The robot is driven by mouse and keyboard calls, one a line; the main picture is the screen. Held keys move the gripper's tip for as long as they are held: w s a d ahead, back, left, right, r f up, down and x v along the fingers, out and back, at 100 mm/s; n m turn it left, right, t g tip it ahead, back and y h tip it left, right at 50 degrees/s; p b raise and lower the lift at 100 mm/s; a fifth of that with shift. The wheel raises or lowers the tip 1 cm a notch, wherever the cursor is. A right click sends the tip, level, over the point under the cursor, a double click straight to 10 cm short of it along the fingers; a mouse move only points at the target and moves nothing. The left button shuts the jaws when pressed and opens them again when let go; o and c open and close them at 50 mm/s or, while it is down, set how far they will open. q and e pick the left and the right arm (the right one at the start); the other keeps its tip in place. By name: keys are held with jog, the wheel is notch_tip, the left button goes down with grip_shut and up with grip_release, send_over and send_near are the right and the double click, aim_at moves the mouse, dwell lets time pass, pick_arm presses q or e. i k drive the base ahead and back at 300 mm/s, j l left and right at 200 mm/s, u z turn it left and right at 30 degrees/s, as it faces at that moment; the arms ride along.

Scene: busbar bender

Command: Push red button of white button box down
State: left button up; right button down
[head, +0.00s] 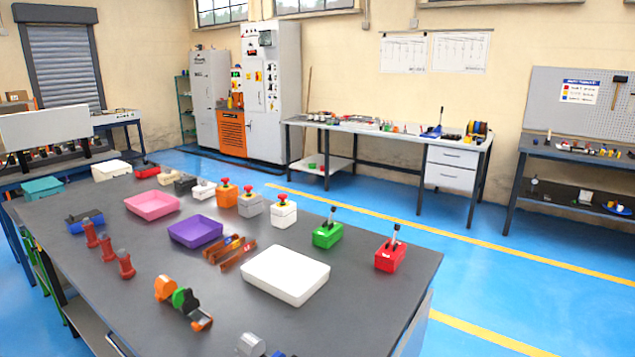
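The white button box (284,214) stands upright on the dark table near its far edge, with a red button (283,198) on top. To its left stand a grey button box (250,206) and an orange button box (227,197), each with a red button too. The white box is the rightmost of these three. The red button sits above the top of its box; how far down it is cannot be told. Neither of my grippers shows in the head view.
The dark table (360,318) also holds a white tray (286,275), purple tray (195,231), pink tray (152,205), a green lever box (327,235) and a red lever box (390,256). Brown bars (229,250) lie before the button boxes. Blue floor is clear beyond the table.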

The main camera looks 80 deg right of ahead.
aim_at(282, 196)
jog(key=k+l, duration=0.25)
jog(key=l, duration=0.15)
jog(key=k+l, duration=0.2)
jog(key=l, duration=0.2)
jog(key=k+l, duration=0.25)
jog(key=l, duration=0.15)
jog(key=k+l, duration=0.2)
jog(key=l, duration=0.2)
jog(key=k+l, duration=0.45)
jog(key=l, duration=0.3)
